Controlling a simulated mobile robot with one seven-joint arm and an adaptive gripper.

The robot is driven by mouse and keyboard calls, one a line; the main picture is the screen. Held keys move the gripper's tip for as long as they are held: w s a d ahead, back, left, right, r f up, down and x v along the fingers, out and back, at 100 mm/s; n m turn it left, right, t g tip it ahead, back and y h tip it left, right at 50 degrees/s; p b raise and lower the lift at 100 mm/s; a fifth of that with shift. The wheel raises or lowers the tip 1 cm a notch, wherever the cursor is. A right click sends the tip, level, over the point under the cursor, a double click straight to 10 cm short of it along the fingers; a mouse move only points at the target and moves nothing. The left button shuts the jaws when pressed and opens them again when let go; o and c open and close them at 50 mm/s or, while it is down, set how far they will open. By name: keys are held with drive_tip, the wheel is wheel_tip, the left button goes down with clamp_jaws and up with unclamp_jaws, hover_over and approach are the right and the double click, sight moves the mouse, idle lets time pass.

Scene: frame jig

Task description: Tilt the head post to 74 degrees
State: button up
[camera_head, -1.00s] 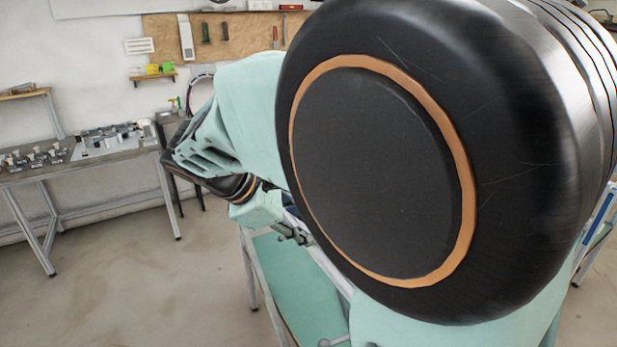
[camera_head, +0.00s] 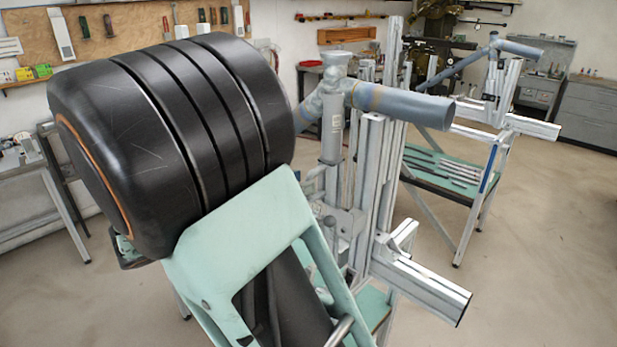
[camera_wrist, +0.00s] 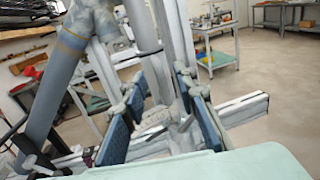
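The frame jig stands at the middle of the head view, with upright aluminium profiles (camera_head: 371,185) and a horizontal beam (camera_head: 425,285). Grey-blue frame tubes are on it: a near-upright short tube (camera_head: 332,125) and a thick tube (camera_head: 405,104) running right. I take the upright holding the short tube as the head post; its angle cannot be read. In the wrist view my gripper (camera_wrist: 158,118) is open, its blue-padded fingers apart on either side of a grey metal part (camera_wrist: 155,122) of the jig. Contact cannot be told. In the head view my arm hides the gripper.
A second jig with a tube (camera_head: 470,65) stands behind on the right. A green-topped cart (camera_head: 440,170) with long tools is beneath it. A workbench (camera_head: 20,165) is at the left and cabinets (camera_head: 590,105) at the far right. Floor at the right is clear.

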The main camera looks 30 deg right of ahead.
sight(310, 176)
drive_tip(key=shift+w+d, duration=0.15)
drive_tip(key=shift+d, duration=0.8)
drive_tip(key=shift+w+d, duration=0.1)
drive_tip(key=shift+d, duration=0.8)
clamp_jaws()
drive_tip(key=shift+f, duration=0.1)
